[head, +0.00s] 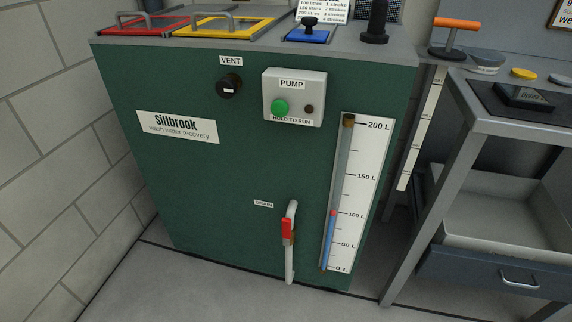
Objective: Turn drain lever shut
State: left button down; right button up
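The drain lever (287,232) is a red handle on a pale pipe (291,265) low on the front of the green cabinet (215,180). The lever stands roughly upright, in line with the pipe. A small "DRAIN" label (264,204) is to its left. A level gauge (350,190) stands to the right of the pipe, with blue liquid (328,245) up to about the 100 L mark. Neither of my grippers shows in the head view.
Above are the black vent knob (229,86) and the pump box (294,97) with a green button. A metal table (455,150) with a drawer (490,275) stands close at the right. The floor (200,290) before the cabinet looks clear.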

aim_at(286, 223)
jog(key=k+j+z, duration=0.25)
jog(key=j, duration=0.15)
jog(key=k+l+u, duration=0.25)
jog(key=i+l+u, duration=0.2)
jog(key=u, duration=0.2)
jog(key=i+l+u, duration=0.5)
jog(key=l+u, duration=0.15)
jog(key=u, duration=0.15)
jog(key=i+l+u, duration=0.15)
jog(key=l+u, duration=1)
jog(key=i+l, duration=0.05)
jog(key=l, duration=0.05)
